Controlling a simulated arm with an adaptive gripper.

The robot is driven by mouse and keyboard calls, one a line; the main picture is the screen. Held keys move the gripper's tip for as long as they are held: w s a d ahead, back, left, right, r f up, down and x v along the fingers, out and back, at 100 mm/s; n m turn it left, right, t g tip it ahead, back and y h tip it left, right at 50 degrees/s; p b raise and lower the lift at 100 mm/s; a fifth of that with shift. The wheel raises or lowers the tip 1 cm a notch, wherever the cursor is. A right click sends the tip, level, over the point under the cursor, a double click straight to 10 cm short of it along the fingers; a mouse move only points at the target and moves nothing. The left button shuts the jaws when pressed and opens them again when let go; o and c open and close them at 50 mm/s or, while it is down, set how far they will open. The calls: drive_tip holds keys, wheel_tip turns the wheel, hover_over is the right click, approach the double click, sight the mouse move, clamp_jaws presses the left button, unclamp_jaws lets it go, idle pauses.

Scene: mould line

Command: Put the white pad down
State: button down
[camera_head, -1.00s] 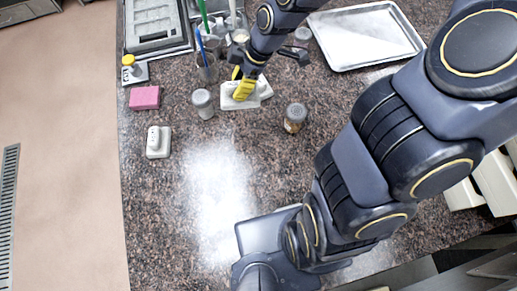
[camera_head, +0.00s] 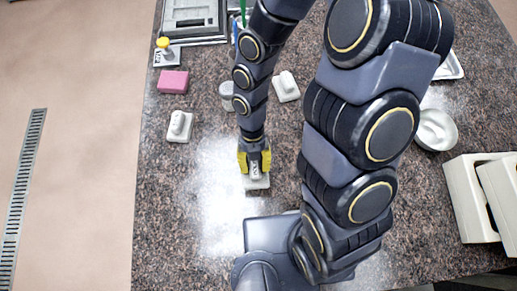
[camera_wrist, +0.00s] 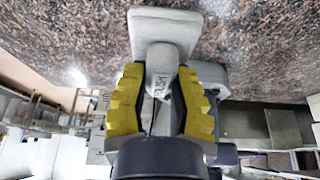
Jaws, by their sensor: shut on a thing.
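The white pad (camera_head: 258,184) is a flat block with a raised grip, held over the front middle of the speckled counter (camera_head: 205,215). My gripper (camera_head: 254,163), with yellow fingers, is shut on the grip from both sides. I cannot tell whether the base touches the counter. Two similar white pads, one at left (camera_head: 180,126) and one farther back (camera_head: 286,87), stand on the counter.
A white dish (camera_head: 436,130) and cream boxes (camera_head: 475,200) are at right. The counter left of my gripper is clear.

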sight(255, 171)
drive_tip(key=shift+f, duration=2.4)
drive_tip(key=shift+f, duration=0.15)
drive_tip(key=c, duration=1)
unclamp_jaws()
drive_tip(key=shift+o, duration=0.2)
